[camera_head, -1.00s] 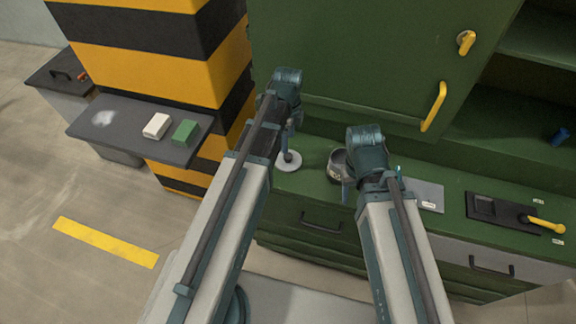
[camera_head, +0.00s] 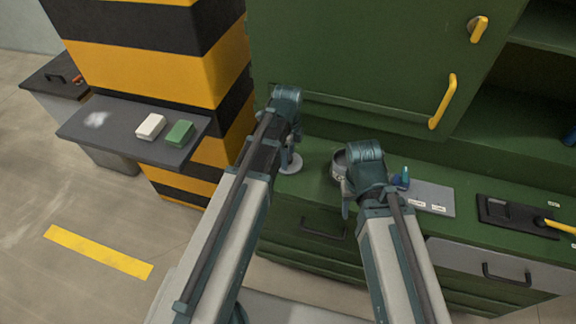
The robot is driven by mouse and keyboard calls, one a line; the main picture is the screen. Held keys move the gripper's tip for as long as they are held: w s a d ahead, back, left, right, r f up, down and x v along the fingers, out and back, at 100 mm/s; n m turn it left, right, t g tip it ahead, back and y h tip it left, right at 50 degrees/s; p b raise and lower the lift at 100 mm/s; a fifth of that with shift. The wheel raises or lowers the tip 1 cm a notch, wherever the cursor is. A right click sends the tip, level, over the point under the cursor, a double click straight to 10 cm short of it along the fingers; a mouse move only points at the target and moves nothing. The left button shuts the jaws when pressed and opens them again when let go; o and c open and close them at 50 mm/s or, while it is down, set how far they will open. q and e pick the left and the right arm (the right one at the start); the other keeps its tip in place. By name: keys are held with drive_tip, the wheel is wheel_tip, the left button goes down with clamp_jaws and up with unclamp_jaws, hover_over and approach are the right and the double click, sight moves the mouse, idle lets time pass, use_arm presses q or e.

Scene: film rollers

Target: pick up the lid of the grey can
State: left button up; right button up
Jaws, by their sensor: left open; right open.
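A round, pale grey disc (camera_head: 291,164), which looks like the lid, lies flat on the green cabinet top. My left gripper (camera_head: 290,152) is open and points down right over it; I cannot tell whether the fingers touch it. A round grey can (camera_head: 338,166) with a dark top stands to the right of the disc, partly hidden by my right arm. My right gripper (camera_head: 346,200) is open and points down at the front of the can, mostly hidden behind its own wrist.
A small blue object (camera_head: 402,179) stands beside a grey plate (camera_head: 436,198). Further right is a black panel (camera_head: 508,213) with a yellow handle (camera_head: 560,227). The green cabinet door (camera_head: 380,60) rises behind. A grey shelf (camera_head: 88,127) at left holds white and green blocks.

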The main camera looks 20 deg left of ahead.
use_arm(q)
drive_tip(key=shift+r, duration=0.1)
drive_tip(key=shift+c, duration=0.2)
clamp_jaws()
